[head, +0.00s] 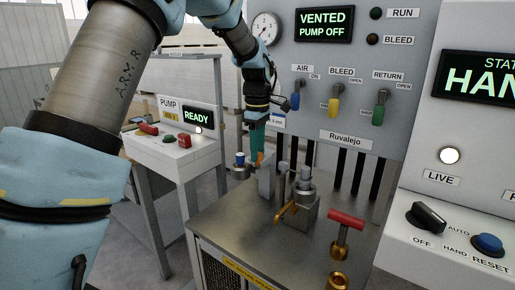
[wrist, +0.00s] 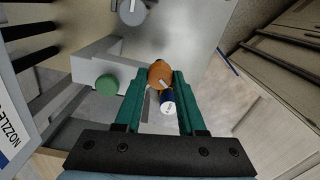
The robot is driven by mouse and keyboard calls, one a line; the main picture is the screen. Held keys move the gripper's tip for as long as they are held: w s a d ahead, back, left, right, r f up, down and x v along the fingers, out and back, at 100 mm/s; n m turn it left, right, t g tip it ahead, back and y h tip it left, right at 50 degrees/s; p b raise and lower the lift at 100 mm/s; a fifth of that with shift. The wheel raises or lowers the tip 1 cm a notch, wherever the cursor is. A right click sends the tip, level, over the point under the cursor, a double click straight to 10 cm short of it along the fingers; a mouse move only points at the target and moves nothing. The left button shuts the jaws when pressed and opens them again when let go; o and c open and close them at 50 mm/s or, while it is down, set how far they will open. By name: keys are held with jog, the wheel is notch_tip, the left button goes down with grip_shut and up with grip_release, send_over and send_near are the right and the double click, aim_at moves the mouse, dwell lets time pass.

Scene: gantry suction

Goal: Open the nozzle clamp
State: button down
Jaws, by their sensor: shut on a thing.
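My gripper (head: 256,146) points down at the back left of the metal bench, its green fingers beside a grey block (head: 265,183). In the wrist view my gripper (wrist: 161,76) has its fingertips on both sides of a round orange knob (wrist: 159,70), shut on it. The knob appears to be the nozzle clamp's handle; only a sliver of orange (head: 260,158) shows in the head view. A blue-and-white cylinder (wrist: 168,103) lies between the fingers, nearer the palm. A sign reading "NOZZLE" (wrist: 12,137) is cut off at the left. The clamp's jaw is hidden.
A green round part (wrist: 107,85) sits left of the fingers. On the bench (head: 225,222) stand a metal fitting with a brass lever (head: 287,210) and a red T-handle (head: 346,220). The valve panel (head: 340,110) rises behind; a pump console (head: 165,145) stands left.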

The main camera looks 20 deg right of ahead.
jog(key=m, duration=0.4)
jog(key=shift+m+p, duration=0.3)
jog(key=m, duration=0.4)
jog(key=shift+m+p, duration=0.3)
jog(key=c, duration=0.5)
grip_release()
notch_tip(320, 180, up, 11)
jog(key=b, duration=0.2)
jog(key=shift+f, duration=0.1)
dwell(0.3)
